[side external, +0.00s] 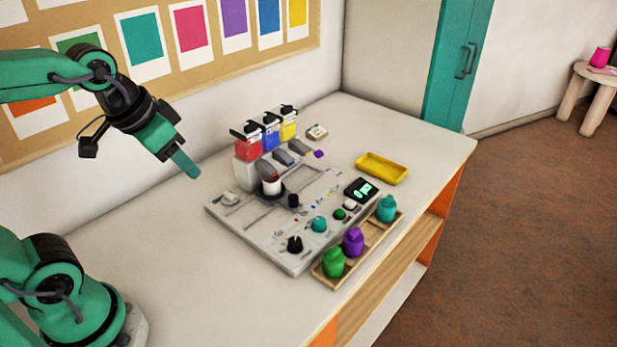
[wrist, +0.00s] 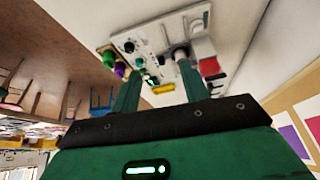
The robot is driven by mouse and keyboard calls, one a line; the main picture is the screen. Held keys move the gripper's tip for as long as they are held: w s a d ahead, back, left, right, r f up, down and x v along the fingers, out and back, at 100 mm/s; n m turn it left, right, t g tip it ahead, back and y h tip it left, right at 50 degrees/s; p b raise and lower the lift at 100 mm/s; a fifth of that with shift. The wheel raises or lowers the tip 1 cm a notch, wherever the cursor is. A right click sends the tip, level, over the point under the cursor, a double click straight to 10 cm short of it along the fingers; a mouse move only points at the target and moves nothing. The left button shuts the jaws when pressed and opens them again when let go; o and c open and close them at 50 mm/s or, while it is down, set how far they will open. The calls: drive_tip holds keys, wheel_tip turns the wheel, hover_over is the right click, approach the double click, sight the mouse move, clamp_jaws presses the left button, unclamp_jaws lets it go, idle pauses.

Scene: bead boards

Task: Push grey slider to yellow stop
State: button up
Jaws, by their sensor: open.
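A light grey control board (side external: 285,250) lies on the white table; it also shows in the wrist view (wrist: 128,34). A row of tiny coloured marks, including a yellow one (side external: 331,191), runs across it. A black upright knob (side external: 293,200) stands near the left of these marks, and a pale grey knob (side external: 351,204) sits by the display. I cannot tell which piece is the grey slider, nor confirm the yellow stop; they are too small. My gripper (side external: 188,171) hangs in the air left of the board, touching nothing. In the wrist view its fingers (wrist: 160,86) are apart and empty.
Red, blue and yellow dispensers (side external: 268,133) rise at the board's back. A yellow tray (side external: 381,168) lies to the right. A wooden rack (side external: 333,284) with green, purple and teal bottles stands at the front edge. The table's left front is clear.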

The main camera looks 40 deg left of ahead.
drive_tip(key=w+m+g, duration=0.1)
drive_tip(key=w+m, duration=0.1)
drive_tip(key=w, duration=0.4)
drive_tip(key=m+g, duration=0.4)
drive_tip(key=m, duration=0.2)
hover_over(293, 197)
wheel_tip(293, 197, down, 13)
drive_tip(key=shift+s+r, duration=0.1)
drive_tip(key=shift+w+f, duration=0.2)
drive_tip(key=shift+f, duration=0.2)
drive_tip(key=shift+f, duration=3.7)
clamp_jaws()
